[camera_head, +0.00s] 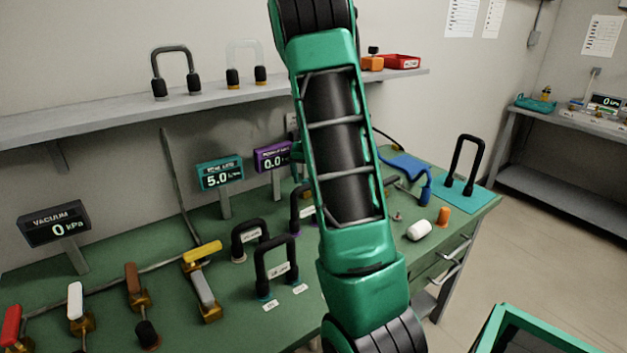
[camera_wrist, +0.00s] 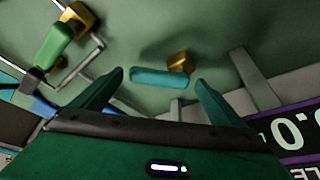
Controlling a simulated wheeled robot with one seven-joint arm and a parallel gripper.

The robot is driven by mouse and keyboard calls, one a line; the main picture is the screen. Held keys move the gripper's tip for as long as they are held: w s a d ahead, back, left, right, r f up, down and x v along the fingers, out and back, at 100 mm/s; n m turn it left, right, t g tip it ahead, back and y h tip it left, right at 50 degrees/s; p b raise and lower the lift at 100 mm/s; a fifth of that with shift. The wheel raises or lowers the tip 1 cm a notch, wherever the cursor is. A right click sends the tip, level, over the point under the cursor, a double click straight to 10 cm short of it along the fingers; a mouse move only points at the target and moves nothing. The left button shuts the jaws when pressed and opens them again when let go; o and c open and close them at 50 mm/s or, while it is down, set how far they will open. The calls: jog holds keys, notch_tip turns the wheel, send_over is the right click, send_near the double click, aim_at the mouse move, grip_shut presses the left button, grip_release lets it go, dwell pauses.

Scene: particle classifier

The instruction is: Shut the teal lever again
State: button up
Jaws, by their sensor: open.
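The teal lever (camera_wrist: 158,79) shows in the wrist view as a short rounded bar beside a brass valve body (camera_wrist: 179,62). My gripper (camera_wrist: 159,76) is open, with one finger at each end of the bar in the picture. The fingers appear apart from the lever, and their exact depth relative to it is unclear. A teal-framed display (camera_head: 220,174) reads 5.0.
A green-handled valve (camera_wrist: 54,46) with pipes is at the wrist view's upper left. A purple display (camera_head: 272,157) reads 0.0. Black hose loops (camera_head: 275,262) and several other levers, including a yellow one (camera_head: 201,253), stand on the green bench (camera_head: 180,325). A shelf (camera_head: 215,97) runs above.

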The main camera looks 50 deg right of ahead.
jog(key=v, duration=0.8)
jog(key=shift+w+f, duration=0.1)
jog(key=shift+c, duration=0.7)
